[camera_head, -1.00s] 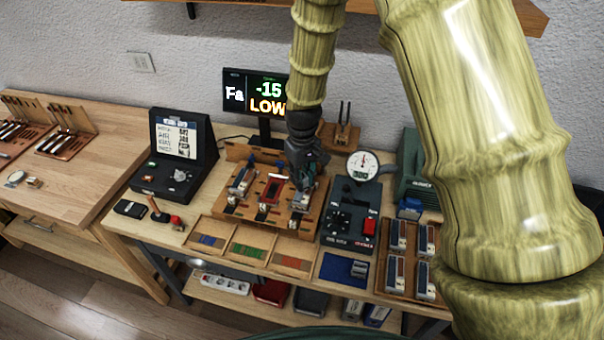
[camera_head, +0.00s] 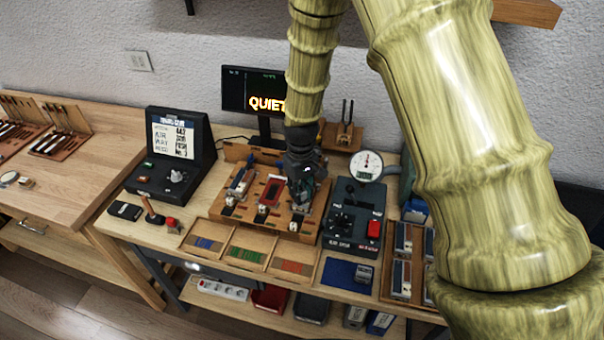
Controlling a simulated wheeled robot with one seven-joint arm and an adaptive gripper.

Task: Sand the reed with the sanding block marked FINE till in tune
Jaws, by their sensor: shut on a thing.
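My gripper (camera_head: 302,190) points down over the right part of the wooden work board (camera_head: 285,225) on the bench. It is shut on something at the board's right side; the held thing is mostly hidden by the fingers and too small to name. The tuner screen (camera_head: 250,92) behind the board reads "QUIET" in orange, its right part hidden by my arm. The reed and the FINE marking cannot be made out.
A dark device with a round dial (camera_head: 367,165) stands right of the board. A wooden tray (camera_head: 403,252) holds several blocks at right. A blue mat (camera_head: 338,272) and a sectioned tray (camera_head: 216,254) lie in front. A black console (camera_head: 178,150) stands left.

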